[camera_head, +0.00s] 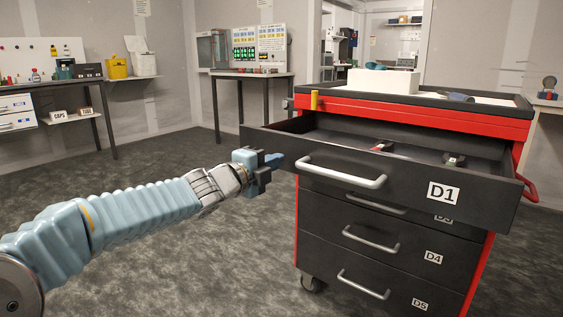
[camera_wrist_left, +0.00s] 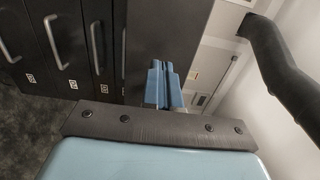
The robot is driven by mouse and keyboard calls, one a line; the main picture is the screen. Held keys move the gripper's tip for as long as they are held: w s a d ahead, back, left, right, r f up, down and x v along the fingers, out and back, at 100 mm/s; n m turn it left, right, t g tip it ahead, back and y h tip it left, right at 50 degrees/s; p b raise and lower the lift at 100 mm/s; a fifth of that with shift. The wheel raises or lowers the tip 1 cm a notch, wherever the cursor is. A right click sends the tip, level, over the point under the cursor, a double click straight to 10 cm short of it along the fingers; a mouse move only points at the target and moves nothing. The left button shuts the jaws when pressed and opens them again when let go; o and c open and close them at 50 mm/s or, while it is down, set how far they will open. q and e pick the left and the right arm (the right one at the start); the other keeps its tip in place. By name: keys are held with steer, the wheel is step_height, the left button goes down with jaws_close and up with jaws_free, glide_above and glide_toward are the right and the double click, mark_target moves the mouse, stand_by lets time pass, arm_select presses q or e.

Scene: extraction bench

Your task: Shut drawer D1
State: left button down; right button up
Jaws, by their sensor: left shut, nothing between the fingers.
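Drawer D1 (camera_head: 408,186) is the top drawer of a red and black tool cabinet (camera_head: 297,225) and is pulled out well past the drawers below it. It has a silver bar handle (camera_head: 341,172) and a white D1 label. My left gripper (camera_head: 276,161) is shut and empty, at the left end of the drawer front, left of the handle. In the left wrist view its blue fingers (camera_wrist_left: 164,84) are together in front of a dark panel (camera_wrist_left: 165,35). I cannot tell whether the fingers touch the drawer. My right gripper is not in view.
Tools (camera_head: 454,160) lie inside the open drawer. A white box (camera_head: 383,81) and other items are on the cabinet top. Drawers D4 (camera_head: 385,243) and D5 (camera_head: 375,288) are closed below. The floor (camera_head: 190,255) left of the cabinet is clear.

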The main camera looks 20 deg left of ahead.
mark_target(290, 154)
arm_select(q)
steer(key=shift+x, duration=1.55)
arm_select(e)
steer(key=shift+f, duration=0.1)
arm_select(q)
steer(key=shift+w, duration=0.1)
